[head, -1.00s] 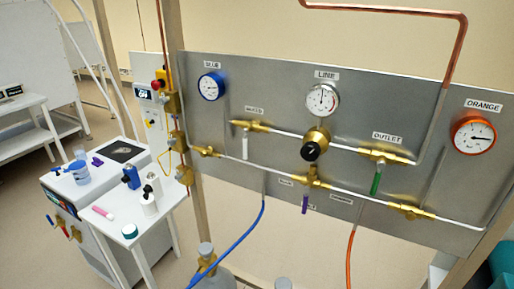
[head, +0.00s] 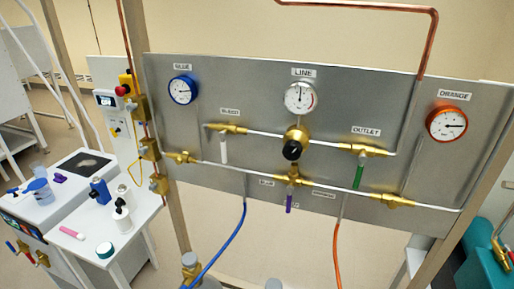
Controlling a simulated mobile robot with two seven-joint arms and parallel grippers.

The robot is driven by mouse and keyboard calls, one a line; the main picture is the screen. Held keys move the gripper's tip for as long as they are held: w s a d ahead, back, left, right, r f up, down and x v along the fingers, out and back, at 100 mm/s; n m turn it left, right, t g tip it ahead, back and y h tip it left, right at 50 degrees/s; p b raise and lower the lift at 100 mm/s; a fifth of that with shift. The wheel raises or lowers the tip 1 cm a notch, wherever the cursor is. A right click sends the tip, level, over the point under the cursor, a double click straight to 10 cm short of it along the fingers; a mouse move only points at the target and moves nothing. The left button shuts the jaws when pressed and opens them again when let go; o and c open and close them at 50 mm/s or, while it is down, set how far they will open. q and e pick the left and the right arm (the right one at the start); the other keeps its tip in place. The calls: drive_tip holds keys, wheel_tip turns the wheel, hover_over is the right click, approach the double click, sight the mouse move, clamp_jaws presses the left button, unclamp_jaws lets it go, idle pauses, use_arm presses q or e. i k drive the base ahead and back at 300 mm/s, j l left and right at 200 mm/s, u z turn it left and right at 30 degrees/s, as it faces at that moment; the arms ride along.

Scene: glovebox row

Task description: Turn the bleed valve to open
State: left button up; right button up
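The bleed valve (head: 229,129) is a brass fitting under a small label that appears to read BLEED, on the left half of the grey metal panel (head: 330,100). Its white lever (head: 223,151) hangs straight down, across the horizontal pipe. Neither of my grippers is in view, so nothing is seen touching the lever.
The panel also carries a blue gauge (head: 182,90), a LINE gauge (head: 300,98), an orange gauge (head: 447,125), a black-knobbed regulator (head: 293,149), a green outlet lever (head: 359,176) and a purple lever (head: 289,203). Blue (head: 226,243) and orange (head: 337,250) hoses hang below. A white bench (head: 90,215) stands left.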

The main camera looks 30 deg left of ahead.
sight(223, 134)
drive_tip(key=j+z, duration=0.2)
drive_tip(key=j, duration=0.15)
drive_tip(key=k+j+z, duration=0.2)
drive_tip(key=j+z, duration=0.2)
drive_tip(key=j, duration=0.25)
drive_tip(key=k+j+z, duration=0.1)
drive_tip(key=j, duration=0.25)
drive_tip(key=k+j+z, duration=0.2)
drive_tip(key=k+j, duration=0.2)
drive_tip(key=j, duration=0.2)
drive_tip(key=k+j, duration=0.15)
drive_tip(key=j, duration=0.15)
drive_tip(key=k+j, duration=0.15)
drive_tip(key=j, duration=0.2)
drive_tip(key=k+j, duration=0.2)
drive_tip(key=j+z, duration=0.05)
drive_tip(key=j, duration=0.05)
